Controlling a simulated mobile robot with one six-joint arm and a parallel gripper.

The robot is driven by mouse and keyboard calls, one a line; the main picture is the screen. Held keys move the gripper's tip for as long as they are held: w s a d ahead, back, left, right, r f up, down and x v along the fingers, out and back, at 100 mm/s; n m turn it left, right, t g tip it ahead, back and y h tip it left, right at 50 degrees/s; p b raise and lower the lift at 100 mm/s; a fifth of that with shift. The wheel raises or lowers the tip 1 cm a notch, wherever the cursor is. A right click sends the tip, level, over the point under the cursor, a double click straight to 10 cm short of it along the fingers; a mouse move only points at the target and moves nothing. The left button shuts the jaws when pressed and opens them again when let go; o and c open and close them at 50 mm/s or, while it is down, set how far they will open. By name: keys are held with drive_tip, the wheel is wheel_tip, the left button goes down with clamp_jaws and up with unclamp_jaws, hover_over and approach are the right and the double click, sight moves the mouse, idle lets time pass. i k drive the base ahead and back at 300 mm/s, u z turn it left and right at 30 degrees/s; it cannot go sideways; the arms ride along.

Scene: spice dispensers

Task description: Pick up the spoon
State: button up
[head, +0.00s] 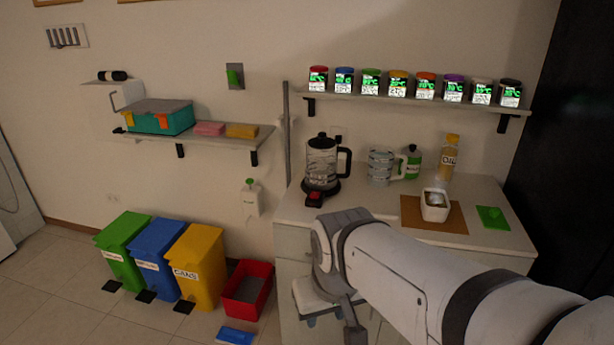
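I cannot make out a spoon for certain. A small white square bowl (436,213) stands on a brown mat (456,222) on the counter, with something greyish inside that is too small to tell. My arm reaches in from the lower right, and my gripper (330,318) hangs low in front of the counter's cabinet, left of and below the bowl. The gripper is apart from the bowl. My arm's wrist partly hides its fingers, so whether it is open or shut is unclear.
On the counter (380,205) stand a glass kettle (321,160), a metallic mug (381,166), a green-labelled bottle (412,163), an oil bottle (448,160) and a green pad (493,217). A shelf (420,101) above holds several spice jars. Coloured bins and a red box (247,288) stand left.

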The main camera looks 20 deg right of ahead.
sight(381, 216)
drive_tip(key=z, duration=0.55)
drive_tip(key=i, duration=1.2)
drive_tip(key=z, duration=0.9)
drive_tip(key=k, duration=0.8)
drive_tip(key=z, duration=0.25)
drive_tip(key=i, duration=0.85)
drive_tip(key=u, duration=0.1)
